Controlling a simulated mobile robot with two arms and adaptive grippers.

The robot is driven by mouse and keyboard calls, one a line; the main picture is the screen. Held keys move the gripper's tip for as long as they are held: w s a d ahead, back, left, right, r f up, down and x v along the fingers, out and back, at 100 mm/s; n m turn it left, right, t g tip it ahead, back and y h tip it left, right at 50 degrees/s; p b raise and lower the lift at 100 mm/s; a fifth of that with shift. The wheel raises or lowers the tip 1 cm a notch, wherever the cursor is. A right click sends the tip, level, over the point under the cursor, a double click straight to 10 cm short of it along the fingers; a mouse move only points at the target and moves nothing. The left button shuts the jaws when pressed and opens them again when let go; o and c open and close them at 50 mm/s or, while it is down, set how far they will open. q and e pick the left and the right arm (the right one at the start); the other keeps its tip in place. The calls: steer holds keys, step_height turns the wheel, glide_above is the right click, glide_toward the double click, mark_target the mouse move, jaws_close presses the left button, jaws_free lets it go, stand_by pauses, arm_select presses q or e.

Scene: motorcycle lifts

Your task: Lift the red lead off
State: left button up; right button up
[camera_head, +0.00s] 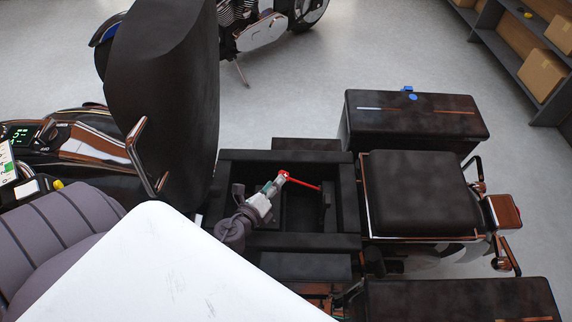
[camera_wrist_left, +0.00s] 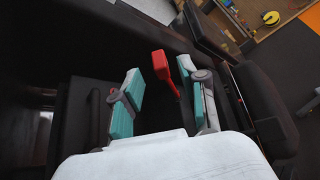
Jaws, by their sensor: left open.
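The red lead (camera_head: 305,184) lies inside the open dark compartment (camera_head: 345,195) of the motorcycle. Its red end (camera_head: 283,173) is at the tip of my left gripper (camera_head: 276,184), and a thin red cable runs from it to the right. In the left wrist view, the lead's red end (camera_wrist_left: 162,66) stands just beyond and between the two teal-padded fingers of my left gripper (camera_wrist_left: 165,92). The fingers are apart, with a gap on each side of the lead. What the lead is fixed to is hard to make out in the dark. My right gripper is not in view.
The raised dark seat (camera_head: 170,90) stands tall left of the compartment. A padded top box (camera_head: 420,195) and dark side cases (camera_head: 415,118) are to the right. Compartment walls surround my gripper closely. Shelves with cardboard boxes (camera_head: 541,75) are far off; floor between is clear.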

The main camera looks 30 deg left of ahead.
mark_target(284, 172)
arm_select(q)
steer(key=x, duration=0.6)
steer(key=shift+w+f, duration=0.1)
steer(key=shift+w, duration=0.15)
steer(key=shift+w+a+f, duration=0.1)
steer(key=shift+w, duration=0.45)
steer(key=shift+c, duration=0.5)
jaws_close()
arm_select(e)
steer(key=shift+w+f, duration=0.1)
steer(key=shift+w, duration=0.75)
